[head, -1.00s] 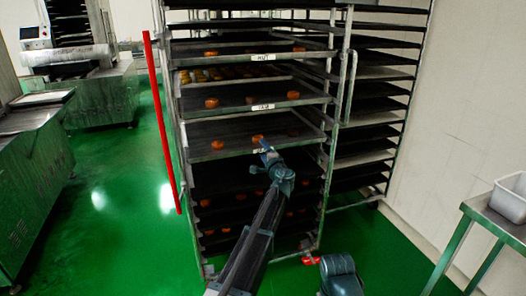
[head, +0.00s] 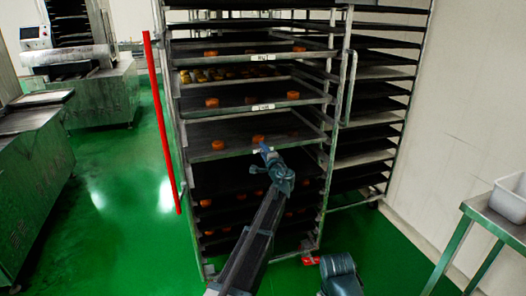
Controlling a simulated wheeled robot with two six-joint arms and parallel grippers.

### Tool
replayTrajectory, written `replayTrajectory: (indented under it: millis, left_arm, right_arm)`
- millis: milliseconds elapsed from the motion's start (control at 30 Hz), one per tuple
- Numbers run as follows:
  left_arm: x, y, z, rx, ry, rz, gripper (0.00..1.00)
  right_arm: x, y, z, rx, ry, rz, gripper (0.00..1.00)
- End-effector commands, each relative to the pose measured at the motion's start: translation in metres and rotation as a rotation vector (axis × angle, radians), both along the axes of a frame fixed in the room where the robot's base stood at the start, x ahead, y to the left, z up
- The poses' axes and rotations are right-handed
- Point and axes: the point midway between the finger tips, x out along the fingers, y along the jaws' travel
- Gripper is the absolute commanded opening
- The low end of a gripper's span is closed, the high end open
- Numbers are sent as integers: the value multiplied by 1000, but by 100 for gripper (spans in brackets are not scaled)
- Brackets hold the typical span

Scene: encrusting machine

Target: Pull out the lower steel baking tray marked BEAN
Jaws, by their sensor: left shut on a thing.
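A tall steel rack holds several dark baking trays. The third labelled tray down, the lower steel baking tray (head: 205,157), carries a few round orange pieces and sticks out toward me. My left gripper (head: 265,151) is shut at the middle of its front edge and covers the label there. Above it is a tray with a white label (head: 262,106), and higher up another tray with a white label (head: 263,58). The lettering is too small to read surely.
A red upright bar (head: 160,120) stands along the rack's left side. A second rack (head: 372,120) stands behind at the right by the wall. A steel table (head: 490,215) with a white bin (head: 511,197) is at the right. Green floor is free at the left.

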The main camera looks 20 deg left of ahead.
Motion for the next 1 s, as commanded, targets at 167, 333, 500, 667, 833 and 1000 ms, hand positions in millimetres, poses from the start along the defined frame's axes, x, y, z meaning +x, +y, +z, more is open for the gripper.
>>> replayTrajectory:
  millis: [167,333,500,667,833,1000]
  left_arm:
    - [0,0,0,-1,-1,0,0]
    - [0,0,0,-1,-1,0,0]
    - [0,0,0,-1,-1,0,0]
    - [0,0,0,-1,-1,0,0]
    - [0,0,0,-1,-1,0,0]
    - [-9,-5,0,-1,0,-1,0]
  right_arm:
    - [0,0,0,0,0,0,0]
    - [0,0,0,0,0,0,0]
    - [0,0,0,0,0,0,0]
    - [0,0,0,0,0,0,0]
    - [0,0,0,0,0,0,0]
    - [0,0,0,0,0,0,0]
